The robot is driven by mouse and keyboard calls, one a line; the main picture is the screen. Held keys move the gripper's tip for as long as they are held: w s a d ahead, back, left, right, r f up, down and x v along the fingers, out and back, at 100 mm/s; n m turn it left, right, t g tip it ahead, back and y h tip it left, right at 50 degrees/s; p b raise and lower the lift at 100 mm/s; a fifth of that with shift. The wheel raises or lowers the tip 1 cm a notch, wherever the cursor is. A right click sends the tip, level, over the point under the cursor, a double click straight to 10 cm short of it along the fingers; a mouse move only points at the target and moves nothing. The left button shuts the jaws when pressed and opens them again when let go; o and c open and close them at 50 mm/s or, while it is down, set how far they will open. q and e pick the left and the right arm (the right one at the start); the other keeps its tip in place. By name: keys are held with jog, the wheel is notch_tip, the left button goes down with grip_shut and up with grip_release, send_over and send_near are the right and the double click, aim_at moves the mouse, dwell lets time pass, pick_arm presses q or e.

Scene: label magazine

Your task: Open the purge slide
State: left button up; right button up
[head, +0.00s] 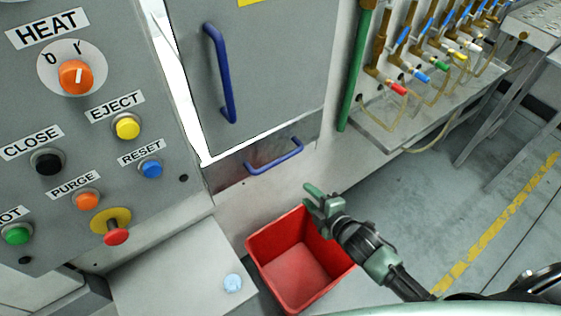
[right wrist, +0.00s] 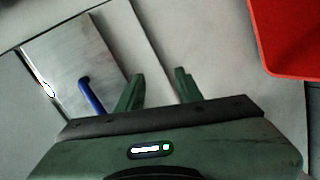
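The purge slide looks to be the low metal panel (head: 300,133) under the big grey door, with a blue bar handle (head: 274,158) across it. No label on it is readable. In the right wrist view the panel (right wrist: 70,55) and its blue handle (right wrist: 92,97) show at the left, beside my fingers. My right gripper (head: 309,196) is open and empty, to the right of and below the handle and apart from it. The gap between its fingers shows clearly in the right wrist view (right wrist: 160,74). My left gripper is not in view.
A red bin (head: 262,251) stands below the slide, close under my right gripper; its rim shows in the right wrist view (right wrist: 268,45). A button panel (head: 105,190) is at the left. A door with a tall blue handle (head: 221,75) is above. A hose rack (head: 400,135) stands at right.

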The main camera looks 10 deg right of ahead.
aim_at(280, 158)
jog(key=w+a+r+n+t+y, duration=0.15)
jog(key=a+r+n, duration=0.25)
jog(key=r, duration=0.7)
jog(key=shift+y, duration=0.25)
jog(key=x, duration=0.6)
jog(key=shift+s+a, duration=0.1)
jog(key=shift+a, duration=0.05)
jog(key=shift+w+a+f, duration=0.2)
jog(key=shift+w+a, duration=0.05)
jog(key=shift+w, duration=0.4)
grip_shut()
